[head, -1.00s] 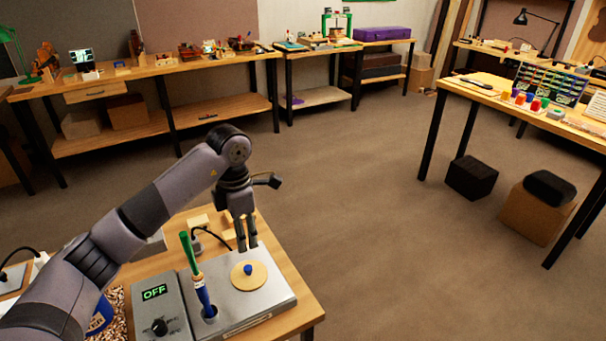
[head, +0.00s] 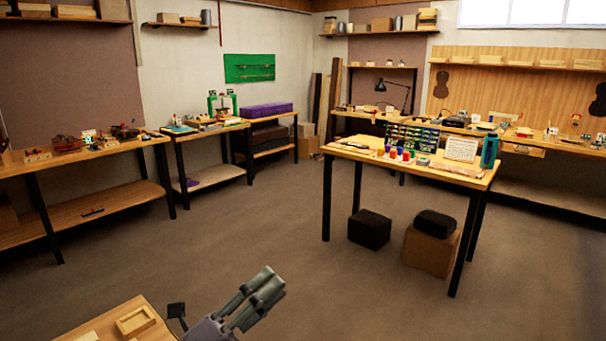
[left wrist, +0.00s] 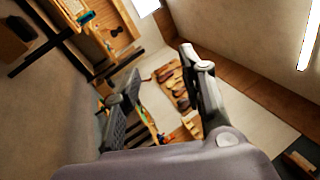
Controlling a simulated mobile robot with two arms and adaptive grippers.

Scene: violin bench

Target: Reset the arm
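My left gripper (head: 262,288) shows at the bottom of the head view, its fingers pointing up and to the right. It is raised beside the near wooden table and touches nothing. In the left wrist view the two fingers of the left gripper (left wrist: 160,90) stand apart with nothing between them, so it is open and empty. The rest of my left arm is below the head picture. My right gripper is in neither view.
The near table (head: 100,320) shows one corner with a small wooden tray (head: 135,321). Open floor (head: 250,220) lies beyond it. A tall table (head: 450,178) with colored items stands at the right, with boxes (head: 430,250) beneath. Benches (head: 85,150) line the left wall.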

